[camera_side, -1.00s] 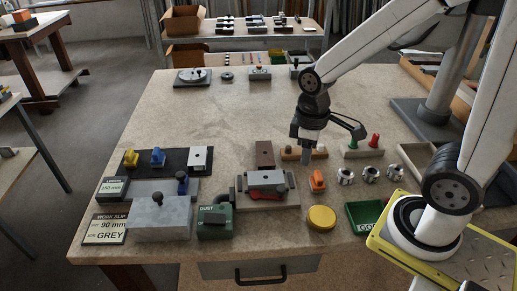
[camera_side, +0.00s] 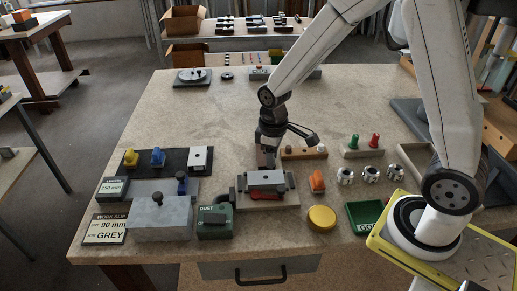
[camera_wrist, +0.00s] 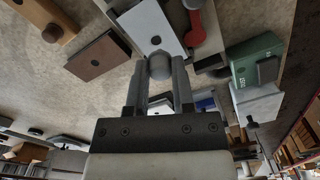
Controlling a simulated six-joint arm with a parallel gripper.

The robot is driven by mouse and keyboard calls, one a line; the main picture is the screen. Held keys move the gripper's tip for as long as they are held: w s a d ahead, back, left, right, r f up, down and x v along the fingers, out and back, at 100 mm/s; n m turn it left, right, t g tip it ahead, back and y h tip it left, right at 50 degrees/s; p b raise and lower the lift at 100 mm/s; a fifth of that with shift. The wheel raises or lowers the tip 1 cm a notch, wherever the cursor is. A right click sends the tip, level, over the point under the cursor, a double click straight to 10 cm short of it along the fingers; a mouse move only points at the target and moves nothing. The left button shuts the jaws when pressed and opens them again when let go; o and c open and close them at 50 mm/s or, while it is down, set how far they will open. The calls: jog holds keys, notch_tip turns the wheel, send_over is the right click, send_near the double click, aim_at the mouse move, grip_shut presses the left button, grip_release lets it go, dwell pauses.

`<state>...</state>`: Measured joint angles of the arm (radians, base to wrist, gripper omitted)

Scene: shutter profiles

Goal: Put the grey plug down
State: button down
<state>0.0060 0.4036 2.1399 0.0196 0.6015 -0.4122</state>
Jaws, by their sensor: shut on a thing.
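The grey plug (camera_wrist: 159,67) is a short round piece held between the two fingers of my gripper (camera_wrist: 158,75) in the wrist view. Beyond it in that view is a light grey profile (camera_wrist: 150,24) with a dark hole. In the side view my gripper (camera_side: 267,160) points down just behind the clamp fixture (camera_side: 268,204), above the bench. The profile (camera_side: 265,178) lies in this fixture, with a red lever (camera_side: 289,193) by it. The plug cannot be made out in the side view, and I cannot tell its height above the profile.
A brown block (camera_wrist: 98,56) lies close by the gripper. A green DUST box (camera_side: 215,222) and a grey block with a dark knob (camera_side: 160,220) stand left of the fixture. An orange piece (camera_side: 317,181) and a yellow disc (camera_side: 321,218) lie right. The work slip (camera_side: 104,229) reads 90 mm, GREY.

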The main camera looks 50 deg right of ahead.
jog(key=shift+w+f, duration=0.65)
jog(key=shift+f, duration=0.15)
jog(key=shift+w+f, duration=0.3)
jog(key=shift+f, duration=1.5)
jog(key=shift+f, duration=0.5)
jog(key=shift+c, duration=2.4)
grip_release()
jog(key=shift+r, duration=0.15)
notch_tip(320, 180, up, 13)
